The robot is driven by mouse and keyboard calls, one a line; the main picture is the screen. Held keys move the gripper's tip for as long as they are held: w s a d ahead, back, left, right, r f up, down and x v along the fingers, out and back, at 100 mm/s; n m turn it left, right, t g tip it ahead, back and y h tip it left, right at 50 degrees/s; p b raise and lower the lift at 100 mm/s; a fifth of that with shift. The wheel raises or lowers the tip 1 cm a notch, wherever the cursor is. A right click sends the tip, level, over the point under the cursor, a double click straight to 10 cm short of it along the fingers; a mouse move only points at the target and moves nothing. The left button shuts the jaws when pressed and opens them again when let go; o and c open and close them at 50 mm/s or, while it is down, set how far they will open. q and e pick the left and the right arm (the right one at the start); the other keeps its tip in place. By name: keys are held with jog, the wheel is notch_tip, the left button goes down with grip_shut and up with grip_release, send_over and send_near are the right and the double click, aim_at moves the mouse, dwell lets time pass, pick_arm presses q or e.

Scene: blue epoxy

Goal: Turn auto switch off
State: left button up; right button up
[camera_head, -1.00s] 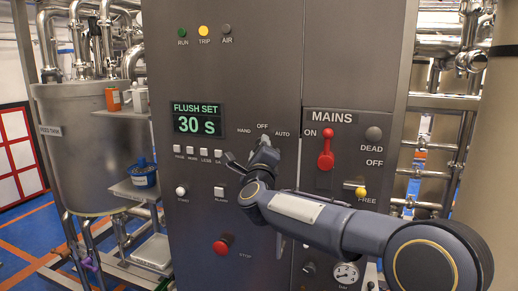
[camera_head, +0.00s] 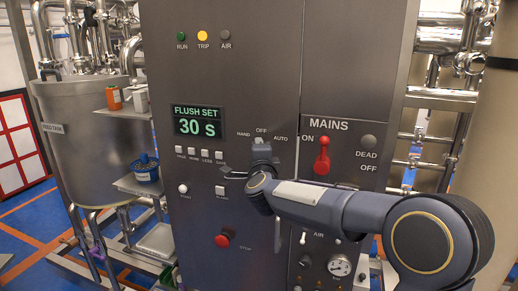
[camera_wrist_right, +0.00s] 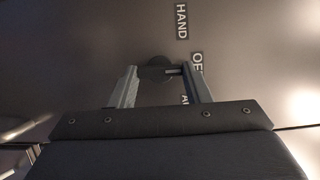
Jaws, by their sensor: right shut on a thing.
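The auto switch is a rotary selector on the grey panel, marked HAND, OFF and AUTO (camera_head: 281,139). In the right wrist view its dark round knob (camera_wrist_right: 156,69) shows between my fingertips. My right gripper (camera_head: 261,145) is at the switch and shut on the knob; it also shows in the right wrist view (camera_wrist_right: 158,75). In the head view the gripper covers most of the switch, just below the OFF label (camera_head: 261,131). The knob's pointing direction is hard to tell. My left gripper is not in view.
Right of the switch is the MAINS section with a red handle (camera_head: 322,157) pointing up. A red stop button (camera_head: 222,240) and small white buttons (camera_head: 204,155) sit lower left. The display (camera_head: 200,121) reads 30 S. A tank (camera_head: 85,135) stands at left.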

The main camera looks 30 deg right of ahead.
dwell(0.3)
jog(key=o, duration=1)
jog(key=b+v, duration=0.1)
jog(key=v, duration=0.7)
jog(key=shift+b, duration=0.4)
jog(key=shift+w, duration=0.1)
